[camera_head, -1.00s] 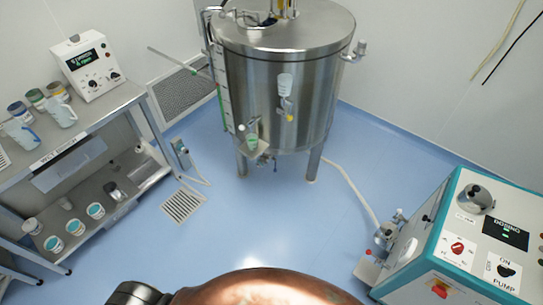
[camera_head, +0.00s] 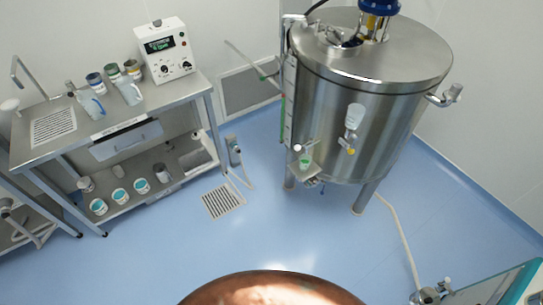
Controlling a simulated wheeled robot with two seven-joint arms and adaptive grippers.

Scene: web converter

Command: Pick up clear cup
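Two pale, see-through cups or jugs with blue handles stand on the top of the steel bench at the left: one jug (camera_head: 93,105) and a second jug (camera_head: 131,92) to its right. A whitish translucent cup-shaped piece (camera_head: 355,115) is on the front of the steel tank (camera_head: 330,110). A small cup with green in it (camera_head: 305,161) is on a little shelf low on the tank. I cannot tell which of these is the clear cup. Neither of my grippers is in view.
Several lidded jars (camera_head: 113,73) and a white control box (camera_head: 165,50) stand on the bench (camera_head: 160,103). White tubs (camera_head: 119,196) are on its lower shelf. The blue floor (camera_head: 270,235) between bench and tank is mostly clear, with a drain grate (camera_head: 223,201).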

